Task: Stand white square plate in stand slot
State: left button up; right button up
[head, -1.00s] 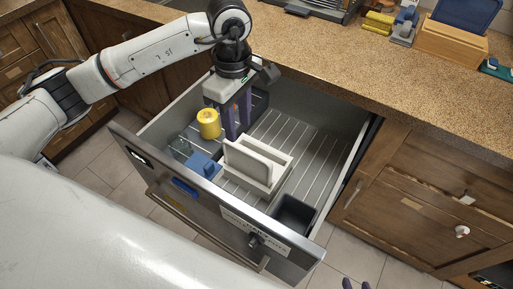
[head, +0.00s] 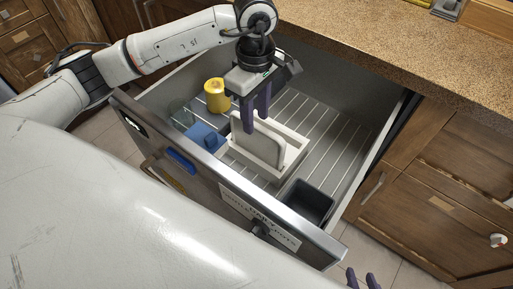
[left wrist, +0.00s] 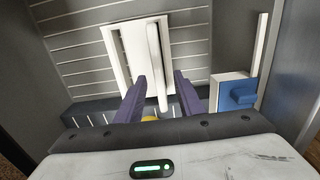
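The white square plate (head: 262,146) stands on edge in the white stand (head: 294,158) inside the open drawer. The left wrist view shows the plate (left wrist: 155,55) edge-on and the stand (left wrist: 118,50) around it. I cannot tell how deep it sits in a slot. My left gripper (head: 256,112) points down over the plate's far upper corner. Its purple fingers are apart, with the plate's near end between them in the left wrist view (left wrist: 165,95); contact is not visible. My right gripper (head: 362,280) shows only two separated fingertips at the bottom edge, empty.
A yellow cylinder (head: 216,95), a clear glass (head: 181,114) and a blue block (head: 204,137) stand left of the stand. A dark box (head: 308,203) lies at the drawer's front right. Drawer walls and the counter (head: 400,65) surround the space. The ribbed floor (head: 340,135) at right is clear.

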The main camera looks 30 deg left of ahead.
aim_at(257, 139)
pick_arm(q)
notch_tip(257, 139, down, 9)
jog(key=shift+w+f, duration=0.1)
jog(key=shift+f, duration=0.05)
grip_shut()
dwell(0.4)
